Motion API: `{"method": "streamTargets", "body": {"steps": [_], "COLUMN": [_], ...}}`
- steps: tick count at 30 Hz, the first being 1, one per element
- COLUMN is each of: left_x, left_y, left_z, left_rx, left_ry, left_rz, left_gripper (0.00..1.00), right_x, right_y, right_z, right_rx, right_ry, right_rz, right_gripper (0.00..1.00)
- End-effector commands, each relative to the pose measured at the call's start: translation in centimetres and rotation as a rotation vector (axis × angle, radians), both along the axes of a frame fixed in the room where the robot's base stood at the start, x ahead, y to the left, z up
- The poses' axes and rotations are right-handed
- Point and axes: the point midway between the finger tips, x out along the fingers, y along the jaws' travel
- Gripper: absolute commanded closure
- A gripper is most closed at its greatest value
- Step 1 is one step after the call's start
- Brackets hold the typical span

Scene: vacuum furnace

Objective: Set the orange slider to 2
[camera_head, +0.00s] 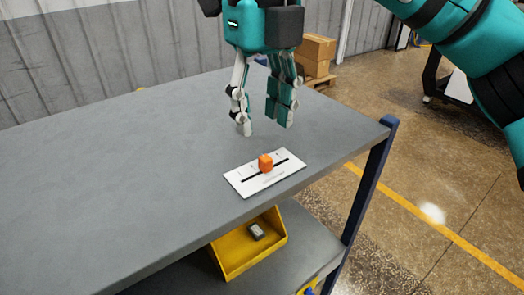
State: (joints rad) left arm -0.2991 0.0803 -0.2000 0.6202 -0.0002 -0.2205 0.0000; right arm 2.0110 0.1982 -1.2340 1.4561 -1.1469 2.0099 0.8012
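The slider stands about midway along the slot. The small marks on the plate are too small to read. My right gripper (264,127) hangs above and behind the plate with its fingers pointing down. Its fingers are apart with nothing between them, and they do not touch the slider. My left gripper is not in view.
The grey table top (120,160) is clear to the left of the plate. A yellow bin (233,262) with a small grey object (257,231) sits on the shelf below. Cardboard boxes (316,55) stand on the floor behind. A blue table post (366,190) is at the right.

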Motion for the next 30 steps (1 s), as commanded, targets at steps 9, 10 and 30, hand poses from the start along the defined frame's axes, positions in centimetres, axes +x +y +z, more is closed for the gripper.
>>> {"method": "streamTargets", "body": {"steps": [9, 10, 30], "left_x": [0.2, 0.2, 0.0], "left_y": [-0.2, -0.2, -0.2], "left_z": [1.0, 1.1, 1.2], "left_rx": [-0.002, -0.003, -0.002], "left_ry": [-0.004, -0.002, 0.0], "left_rz": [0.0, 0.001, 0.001], "left_gripper": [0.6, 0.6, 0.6], "right_x": [0.0, -0.1, -0.1], "right_y": [-0.1, -0.1, 0.0], "right_z": [-5.2, -5.5, -6.5], "right_rx": [0.001, 0.0, 0.002], "right_ry": [0.001, 0.0, -0.001], "right_rz": [0.0, 0.0, 0.0], "right_gripper": [0.62, 0.62, 0.94]}}
